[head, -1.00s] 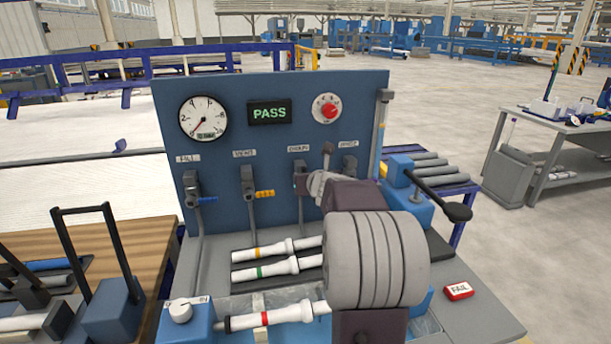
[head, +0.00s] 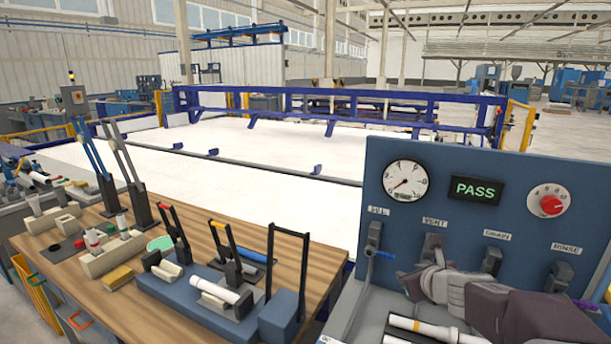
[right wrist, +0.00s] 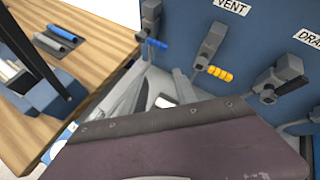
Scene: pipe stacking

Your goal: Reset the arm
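My right arm comes in from the lower right of the head view. Its right gripper (head: 418,284) is in front of the blue test panel (head: 460,222), just below the VENT valve (head: 433,248). Whether it touches the valve cannot be told. My left arm and gripper are out of view.
The panel display (head: 475,188) reads PASS. White pipes (head: 420,326) lie below the panel, partly hidden. A wooden bench (head: 325,270) at left holds toggle clamps, a blue fixture (head: 205,305) and small blocks. A white surface (head: 270,150) lies behind.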

